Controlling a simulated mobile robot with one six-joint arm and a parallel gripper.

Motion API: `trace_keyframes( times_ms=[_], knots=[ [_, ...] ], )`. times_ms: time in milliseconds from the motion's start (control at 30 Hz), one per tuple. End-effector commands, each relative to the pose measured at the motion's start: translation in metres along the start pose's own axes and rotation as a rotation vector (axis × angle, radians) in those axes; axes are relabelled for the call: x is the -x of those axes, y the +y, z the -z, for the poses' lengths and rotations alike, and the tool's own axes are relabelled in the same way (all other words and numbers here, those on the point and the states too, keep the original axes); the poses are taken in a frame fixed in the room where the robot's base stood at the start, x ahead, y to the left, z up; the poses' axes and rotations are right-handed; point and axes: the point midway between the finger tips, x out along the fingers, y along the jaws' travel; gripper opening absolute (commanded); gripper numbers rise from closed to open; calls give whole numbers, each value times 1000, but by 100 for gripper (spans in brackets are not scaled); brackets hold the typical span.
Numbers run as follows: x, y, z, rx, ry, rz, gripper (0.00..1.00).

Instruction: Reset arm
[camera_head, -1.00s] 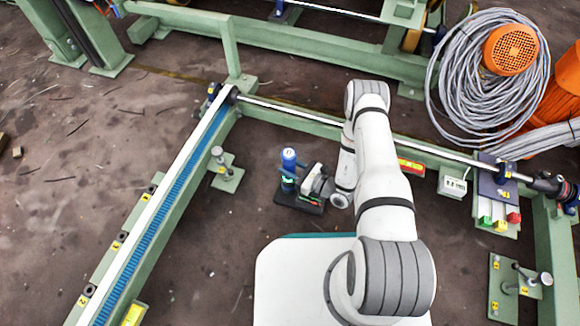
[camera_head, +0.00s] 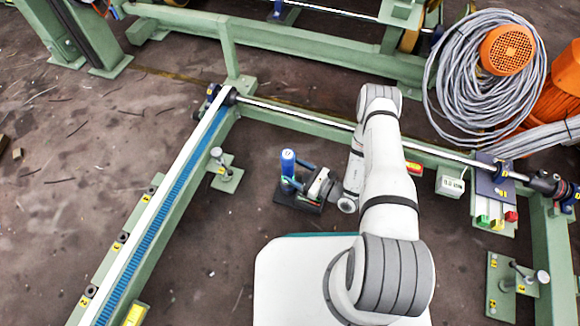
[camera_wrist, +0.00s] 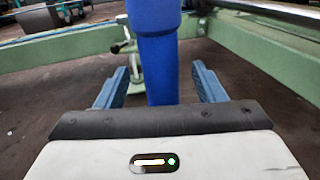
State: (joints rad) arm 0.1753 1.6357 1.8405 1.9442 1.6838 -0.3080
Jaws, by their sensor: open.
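My gripper (camera_head: 298,174) is open at the blue post (camera_head: 288,160), at the end of my white arm in the head view. In the wrist view the same blue post (camera_wrist: 158,62) stands upright between the two blue-grey fingers of my gripper (camera_wrist: 164,84). A gap shows between the post and each finger. The post's top is cut off by the upper edge of the wrist view. In the head view a dark base plate (camera_head: 285,200) lies under the post, partly hidden by my gripper.
A green frame with a blue-lined rail (camera_head: 168,205) runs along the left. A metal rod (camera_head: 300,115) crosses behind my arm. A cable coil (camera_head: 470,110) and an orange motor (camera_head: 508,50) lie at upper right. Coloured buttons (camera_head: 497,222) sit at right.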

Motion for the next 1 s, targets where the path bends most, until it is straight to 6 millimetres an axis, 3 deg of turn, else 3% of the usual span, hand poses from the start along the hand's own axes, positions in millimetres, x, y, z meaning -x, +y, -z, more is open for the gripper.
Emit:
trace_keyframes(
  times_ms=[100,300,500,600,667,767,1000],
  knots=[
    [20,-2,-3,0,-1,6,63],
    [41,-1,-2,1,-1,2,63],
    [46,-1,-1,3,-2,0,63],
    [44,-3,-13,12,-5,-19,63],
    [41,-6,-31,27,-7,-48,63],
    [32,-12,-80,71,-14,-134,63],
    [17,-12,-222,226,-1,-418,63]
  ],
)
